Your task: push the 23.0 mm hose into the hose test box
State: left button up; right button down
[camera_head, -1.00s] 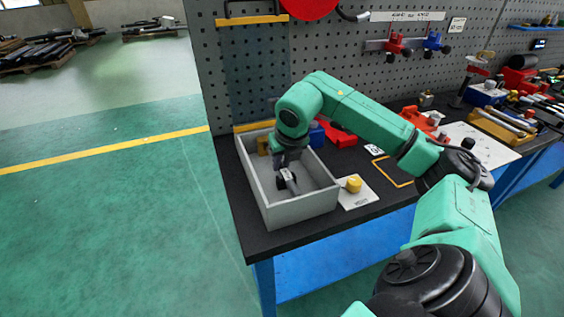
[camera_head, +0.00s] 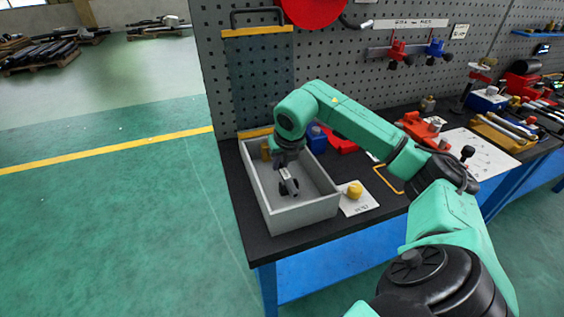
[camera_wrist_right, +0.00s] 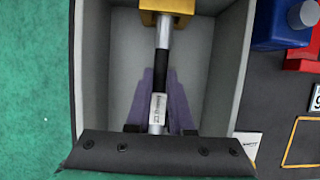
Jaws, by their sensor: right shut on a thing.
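The hose (camera_wrist_right: 161,75) shows in the right wrist view as a straight rod with silver parts, a black middle and a white label near my fingers. Its far end meets the yellow block (camera_wrist_right: 167,6) at the box's end wall; how deep it sits there is hidden. The grey open box (camera_head: 304,213) stands on the bench's left end, and the yellow block also shows inside it in the head view (camera_head: 266,149). My right gripper (camera_head: 289,187) reaches down into the box, shut on the hose; it also shows in the wrist view (camera_wrist_right: 160,129). My left gripper is out of view.
A yellow knob (camera_head: 354,190) on a white card stands right of the box. A blue block (camera_head: 317,137) and red parts (camera_head: 342,142) lie close behind its right wall. The pegboard (camera_head: 350,70) rises behind the bench. Green floor lies open to the left.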

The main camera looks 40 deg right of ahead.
jog(key=shift+w+d, duration=0.1)
jog(key=shift+w, duration=0.15)
dwell(0.3)
jog(key=c, duration=0.7)
grip_release()
jog(key=v, duration=1.4)
jog(key=shift+s+r, duration=0.15)
jog(key=shift+r, duration=0.15)
